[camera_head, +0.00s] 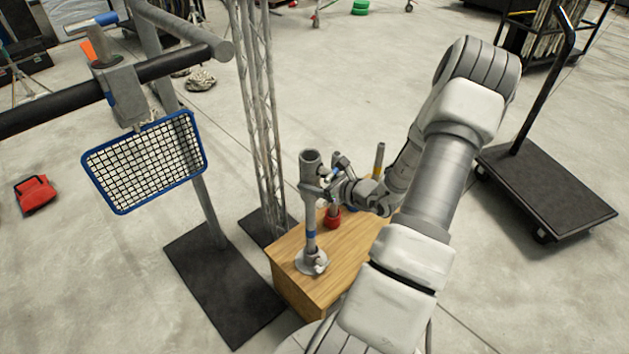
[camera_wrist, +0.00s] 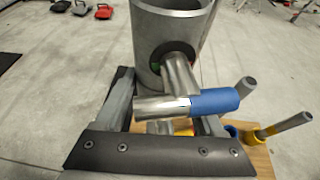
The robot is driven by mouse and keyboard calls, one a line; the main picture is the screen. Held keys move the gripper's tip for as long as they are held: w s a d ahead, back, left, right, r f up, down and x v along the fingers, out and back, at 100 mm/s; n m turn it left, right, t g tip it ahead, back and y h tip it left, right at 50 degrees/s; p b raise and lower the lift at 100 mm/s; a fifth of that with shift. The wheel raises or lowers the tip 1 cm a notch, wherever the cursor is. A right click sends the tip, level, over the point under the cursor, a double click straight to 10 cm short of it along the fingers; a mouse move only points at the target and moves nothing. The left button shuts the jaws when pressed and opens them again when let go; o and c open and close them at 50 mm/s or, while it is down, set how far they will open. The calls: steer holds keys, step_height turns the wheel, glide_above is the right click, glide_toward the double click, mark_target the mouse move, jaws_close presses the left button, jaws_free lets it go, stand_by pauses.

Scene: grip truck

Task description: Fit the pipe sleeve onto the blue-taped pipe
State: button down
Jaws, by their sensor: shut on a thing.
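The pipe sleeve (camera_head: 310,163) is a short, wide grey metal tube with an open top. It also shows upright in the wrist view (camera_wrist: 172,42), with a T-shaped clamp handle (camera_wrist: 212,102) on its near side, partly blue. My gripper (camera_head: 332,186) is shut on the sleeve's handle side. The blue-taped pipe (camera_head: 310,215) is a thin grey upright on a round flange, with a blue band low down. The sleeve is in line with the pipe's top. I cannot tell whether it is around the pipe or just above it.
The pipe stands on a wooden box (camera_head: 292,285). A red item (camera_head: 333,218) and a yellow-handled tool (camera_head: 379,160) are on the box's far side. A lattice truss (camera_head: 262,120) rises behind. A blue-framed mesh (camera_head: 146,160) hangs left. A black cart (camera_head: 545,190) stands right.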

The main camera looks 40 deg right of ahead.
steer(key=shift+f, duration=0.15)
steer(key=shift+f+b, duration=2.05)
steer(key=shift+f, duration=0.3)
steer(key=shift+f, duration=0.3)
steer(key=shift+c, duration=1.4)
jaws_free()
steer(key=shift+o, duration=1.4)
steer(key=p+v, duration=0.3)
steer(key=v, duration=1.4)
steer(key=shift+s, duration=0.2)
steer(key=shift+d, duration=0.1)
